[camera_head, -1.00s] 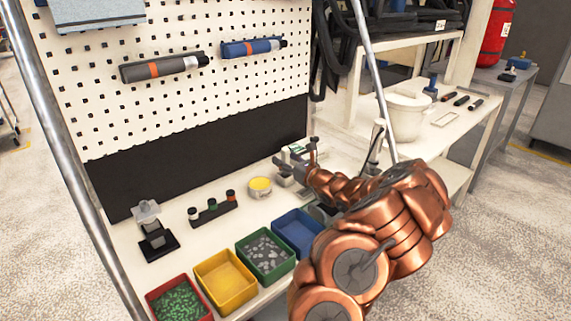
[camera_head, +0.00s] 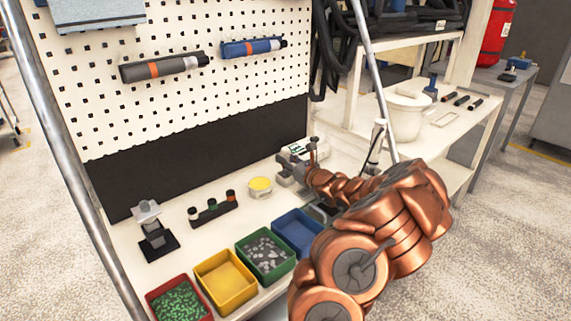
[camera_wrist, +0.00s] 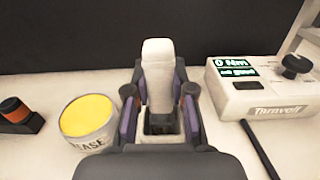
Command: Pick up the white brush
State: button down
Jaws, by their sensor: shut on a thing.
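The white brush (camera_wrist: 158,75) stands upright in the middle of the wrist view, its pale top rising above the fingers. My gripper (camera_wrist: 159,108) is shut on it, with one dark, purple-padded finger on each side. In the head view my gripper (camera_head: 288,162) is over the back of the white bench, right of the yellow-topped grease tin (camera_head: 260,187). The brush cannot be made out clearly there.
The grease tin (camera_wrist: 87,118) is close on the left. Red, yellow (camera_head: 225,281), green and blue bins line the front edge. A dark panel (camera_head: 200,160) is behind.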

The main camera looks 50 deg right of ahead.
jog(key=shift+r, duration=0.15)
notch_tip(320, 180, up, 10)
jog(key=shift+f, duration=0.15)
dwell(0.4)
dwell(1.7)
